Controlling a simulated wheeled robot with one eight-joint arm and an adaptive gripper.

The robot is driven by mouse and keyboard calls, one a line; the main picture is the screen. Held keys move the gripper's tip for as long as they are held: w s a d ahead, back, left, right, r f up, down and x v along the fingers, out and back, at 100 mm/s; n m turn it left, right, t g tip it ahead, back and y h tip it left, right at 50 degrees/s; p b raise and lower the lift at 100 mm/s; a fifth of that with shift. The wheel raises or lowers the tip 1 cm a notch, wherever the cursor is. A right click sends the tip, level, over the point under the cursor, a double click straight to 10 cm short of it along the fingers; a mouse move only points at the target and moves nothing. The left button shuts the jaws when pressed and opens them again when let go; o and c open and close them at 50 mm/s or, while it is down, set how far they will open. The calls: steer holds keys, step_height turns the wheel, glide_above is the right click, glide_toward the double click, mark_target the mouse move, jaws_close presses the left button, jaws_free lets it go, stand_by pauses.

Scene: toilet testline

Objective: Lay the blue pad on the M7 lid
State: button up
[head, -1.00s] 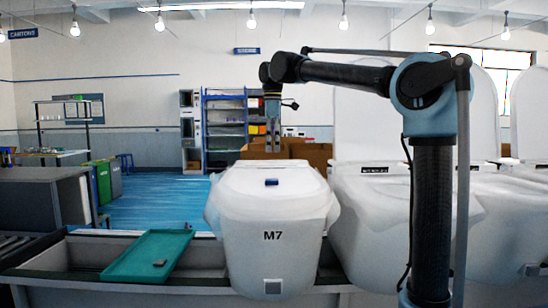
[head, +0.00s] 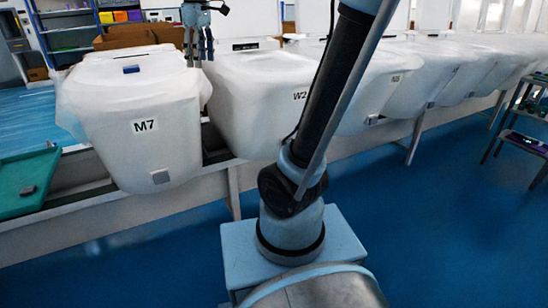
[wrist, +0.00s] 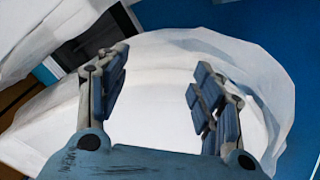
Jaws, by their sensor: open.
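The M7 unit (head: 140,128) is a white toilet wrapped in translucent film, at the left of the head view. A small dark blue pad (head: 131,69) lies on its lid (head: 105,75), near the middle. My gripper (head: 197,62) hangs upright to the right of the pad, near the gap between M7 and W2, with its fingers apart. In the wrist view my gripper (wrist: 158,92) is open and empty, with a white wrapped surface beyond the fingers. The pad does not show there.
The W2 unit (head: 265,95) stands just right of M7, with more wrapped units further right. A teal tray (head: 22,175) with a small grey object (head: 28,190) lies at the far left. A dark cart (head: 525,135) stands at the right edge. The blue floor (head: 430,230) in front is clear.

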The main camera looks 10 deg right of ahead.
steer(key=s+d+f+m, duration=0.4)
steer(key=s+d+f, duration=0.2)
steer(key=f, duration=0.4)
steer(key=s+d+f+m, duration=0.4)
steer(key=s+d+f, duration=0.2)
steer(key=f, duration=0.4)
steer(key=s+d+f+m+t, duration=0.1)
steer(key=s+d+f+m, duration=0.3)
steer(key=s+d+f, duration=0.3)
step_height(320, 180, down, 3)
steer(key=shift+f, duration=0.1)
